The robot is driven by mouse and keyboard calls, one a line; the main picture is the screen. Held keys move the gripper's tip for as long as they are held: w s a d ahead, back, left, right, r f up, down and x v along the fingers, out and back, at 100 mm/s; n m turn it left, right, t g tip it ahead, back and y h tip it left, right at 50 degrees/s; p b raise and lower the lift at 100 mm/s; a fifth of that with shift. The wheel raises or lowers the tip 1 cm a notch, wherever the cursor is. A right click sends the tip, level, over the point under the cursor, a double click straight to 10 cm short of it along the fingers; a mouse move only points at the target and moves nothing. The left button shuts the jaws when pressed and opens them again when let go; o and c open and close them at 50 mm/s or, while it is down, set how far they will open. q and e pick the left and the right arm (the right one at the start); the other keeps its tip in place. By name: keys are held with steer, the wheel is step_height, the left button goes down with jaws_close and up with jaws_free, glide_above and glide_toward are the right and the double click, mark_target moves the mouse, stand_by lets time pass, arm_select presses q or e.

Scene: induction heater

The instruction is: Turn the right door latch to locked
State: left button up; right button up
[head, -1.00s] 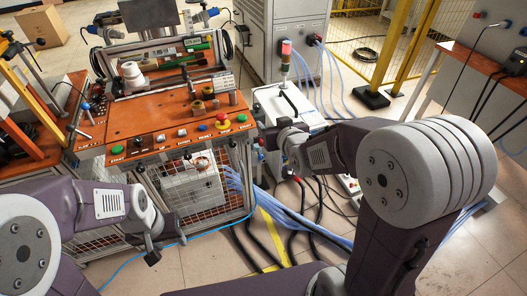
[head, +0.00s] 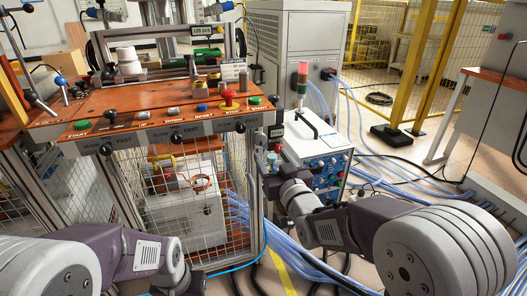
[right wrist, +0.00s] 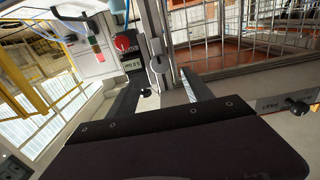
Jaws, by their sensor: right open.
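The workstation's mesh-fronted cage (head: 95,195) stands under an orange panel. Black knobs line the panel's front edge; the rightmost knob (head: 240,127) sits near the right corner. I cannot tell for sure which part is the right door latch, or its setting. My right gripper (right wrist: 160,82) is open, apart from that knob as far as I can see. In the head view my right gripper (head: 271,167) is beside the cage's right post. My left gripper (head: 188,284) is low, partly cut off.
A white power unit (head: 315,150) with a signal light (head: 302,80) stands just right of my right gripper. Blue hoses (head: 300,235) and black cables run over the floor. Buttons and a red emergency stop (head: 229,101) top the panel.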

mark_target(261, 141)
steer(key=b+x, duration=0.2)
steer(key=x, duration=0.5)
steer(key=shift+w+a+f, duration=0.1)
steer(key=shift+w+f, duration=0.1)
steer(key=shift+w, duration=0.15)
steer(key=shift+w+a, duration=0.1)
steer(key=shift+w, duration=0.2)
steer(key=shift+r, duration=0.1)
jaws_close()
